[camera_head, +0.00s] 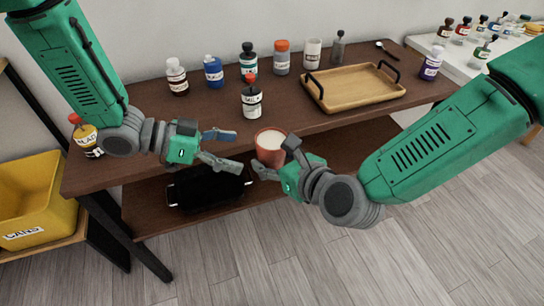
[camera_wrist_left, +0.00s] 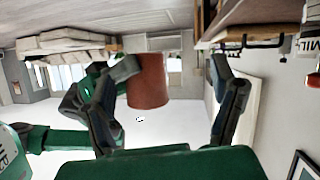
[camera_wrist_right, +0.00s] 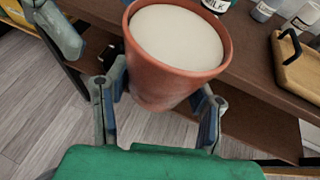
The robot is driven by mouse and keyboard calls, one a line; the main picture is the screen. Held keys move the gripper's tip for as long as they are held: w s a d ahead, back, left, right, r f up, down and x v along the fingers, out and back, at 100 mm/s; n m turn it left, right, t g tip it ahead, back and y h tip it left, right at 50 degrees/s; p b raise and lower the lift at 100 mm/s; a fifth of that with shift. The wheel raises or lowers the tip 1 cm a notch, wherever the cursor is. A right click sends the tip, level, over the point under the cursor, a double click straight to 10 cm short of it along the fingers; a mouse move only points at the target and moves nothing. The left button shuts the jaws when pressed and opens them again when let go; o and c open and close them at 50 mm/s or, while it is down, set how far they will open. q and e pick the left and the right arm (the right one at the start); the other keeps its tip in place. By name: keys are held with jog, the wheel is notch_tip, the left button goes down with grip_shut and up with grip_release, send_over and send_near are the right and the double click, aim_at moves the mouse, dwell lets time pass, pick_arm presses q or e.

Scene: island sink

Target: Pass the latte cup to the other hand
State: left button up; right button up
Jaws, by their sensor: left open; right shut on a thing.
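The latte cup (camera_head: 268,155) is a terracotta cup filled with a pale drink. My right gripper (camera_head: 272,161) is shut on it and holds it upright in front of the table's front edge. In the right wrist view the cup (camera_wrist_right: 165,85) sits between the fingers. My left gripper (camera_head: 224,149) is open and empty, just left of the cup, its fingers pointing toward it. In the left wrist view the cup (camera_wrist_left: 147,85) shows beyond and between the open fingers, apart from them.
A brown table (camera_head: 200,118) holds several bottles and a wooden tray (camera_head: 355,88) at the back right. A black tray (camera_head: 205,187) lies on the lower shelf. A yellow bin (camera_head: 35,195) stands at the left. The floor in front is clear.

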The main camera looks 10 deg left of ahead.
pick_arm(q)
jog(key=s+a+f+n+t+y, duration=0.1)
jog(key=s+f+n+y, duration=0.3)
jog(key=f, duration=0.5)
jog(key=s+a+f+n+g+y, duration=0.2)
jog(key=s+a+f+n+y, duration=0.1)
jog(key=s, duration=0.7)
jog(key=s+a+f+n+g+y, duration=0.3)
jog(key=s+a+f, duration=0.4)
jog(key=s, duration=0.3)
jog(key=shift+s+f+n+y, duration=0.35)
jog(key=shift+f+n+y, duration=0.45)
jog(key=shift+y, duration=0.3)
